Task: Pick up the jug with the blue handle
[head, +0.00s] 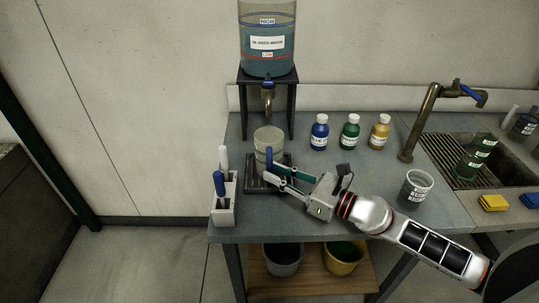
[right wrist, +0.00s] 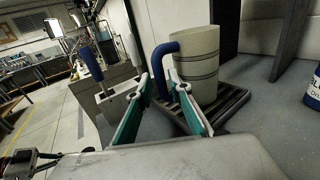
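The jug (head: 267,142) is a pale cup with dark bands and a blue handle (head: 269,158). It stands upright on a dark slatted tray (head: 254,186) below the tank's tap. In the right wrist view the jug (right wrist: 200,58) stands just ahead, with its blue handle (right wrist: 160,62) towards me. My right gripper (head: 271,172) is open at the handle. In the right wrist view its teal fingers (right wrist: 159,84) are spread, with the handle between or just beyond their tips; contact cannot be told.
A holder (head: 225,207) with blue and white handled tools stands left of the tray. Blue (head: 320,134), green (head: 349,134) and yellow (head: 380,134) bottles stand behind my arm. A grey cup (head: 416,188) is right, before the sink (head: 502,158). The tank (head: 267,55) stands above.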

